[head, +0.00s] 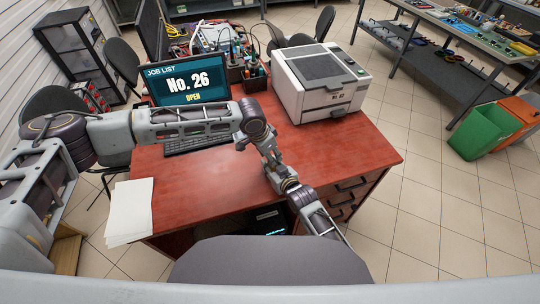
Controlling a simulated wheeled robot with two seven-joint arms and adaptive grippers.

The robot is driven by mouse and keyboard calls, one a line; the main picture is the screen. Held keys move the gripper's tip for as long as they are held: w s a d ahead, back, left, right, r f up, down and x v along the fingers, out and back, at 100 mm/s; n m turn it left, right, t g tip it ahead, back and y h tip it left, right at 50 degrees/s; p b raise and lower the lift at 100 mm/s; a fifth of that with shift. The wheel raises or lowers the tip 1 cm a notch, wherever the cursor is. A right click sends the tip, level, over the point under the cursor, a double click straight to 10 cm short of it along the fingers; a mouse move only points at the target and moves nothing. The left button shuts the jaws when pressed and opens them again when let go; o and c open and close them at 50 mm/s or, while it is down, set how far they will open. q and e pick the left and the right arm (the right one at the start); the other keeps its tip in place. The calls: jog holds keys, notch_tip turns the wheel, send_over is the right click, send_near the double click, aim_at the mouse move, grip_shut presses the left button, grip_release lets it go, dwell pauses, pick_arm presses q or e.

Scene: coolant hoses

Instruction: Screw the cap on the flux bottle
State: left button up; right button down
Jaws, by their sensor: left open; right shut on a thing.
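I cannot make out the flux bottle or its cap; neither shows clearly in the head view. My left arm comes in from the left above the desk, and its gripper (268,150) points down over the desk's middle, open. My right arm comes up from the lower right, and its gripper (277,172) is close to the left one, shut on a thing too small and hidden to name. The two hands overlap in the picture, so I cannot tell whether they touch.
The red desk (190,185) has free room at its left front. A green bin (485,132) stands right.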

pick_arm(q)
jog(key=shift+r, duration=1.75)
jog(key=o, duration=0.6)
jog(key=shift+c, duration=0.2)
jog(key=shift+r, duration=0.15)
jog(key=v, duration=1.1)
jog(key=shift+a+r, duration=0.2)
jog(key=shift+r, duration=0.15)
jog(key=shift+s, duration=0.1)
